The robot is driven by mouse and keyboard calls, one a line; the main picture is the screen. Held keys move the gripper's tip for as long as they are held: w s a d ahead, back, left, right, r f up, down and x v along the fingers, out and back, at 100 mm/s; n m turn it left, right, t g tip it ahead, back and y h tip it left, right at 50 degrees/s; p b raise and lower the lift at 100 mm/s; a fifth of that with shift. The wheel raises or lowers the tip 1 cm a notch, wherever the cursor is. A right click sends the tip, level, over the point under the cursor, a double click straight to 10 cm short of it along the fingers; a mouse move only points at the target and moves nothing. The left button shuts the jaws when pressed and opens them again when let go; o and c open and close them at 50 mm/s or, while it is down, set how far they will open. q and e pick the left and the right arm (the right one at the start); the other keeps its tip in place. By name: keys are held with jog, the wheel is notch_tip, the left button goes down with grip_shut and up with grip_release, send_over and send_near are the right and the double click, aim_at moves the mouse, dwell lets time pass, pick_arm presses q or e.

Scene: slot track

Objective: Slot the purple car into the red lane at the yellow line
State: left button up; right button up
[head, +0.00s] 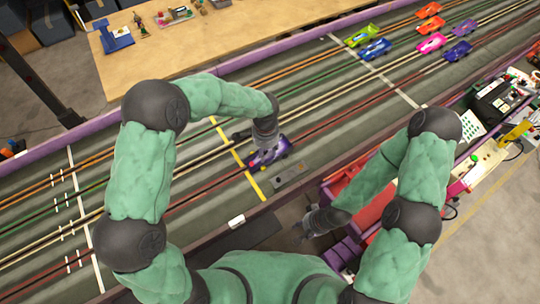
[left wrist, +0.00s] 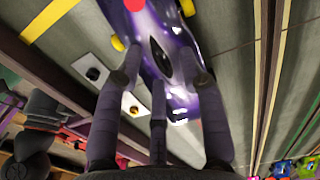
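The purple car (head: 268,151) is at the yellow line (head: 236,156), over the near side of the track. My left gripper (head: 266,141) is above it. In the left wrist view, my left gripper's fingers (left wrist: 162,75) straddle the narrow middle of the purple car (left wrist: 182,97), which is turned slightly against the lane lines. The car's underside and slot are hidden. The red lane (head: 327,125) runs diagonally past the car. My right gripper (head: 308,224) is low, in front of the track's near edge, away from the car; its fingers are too small to judge.
Several other cars, including a pink one (head: 431,43) and a blue one (head: 375,49), stand farther up the track. Red and purple bins (head: 345,250) stand near my right arm.

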pick_arm(q)
jog(key=shift+f, duration=0.35)
jog(key=shift+r, duration=0.1)
grip_shut()
jog(key=shift+r, duration=0.15)
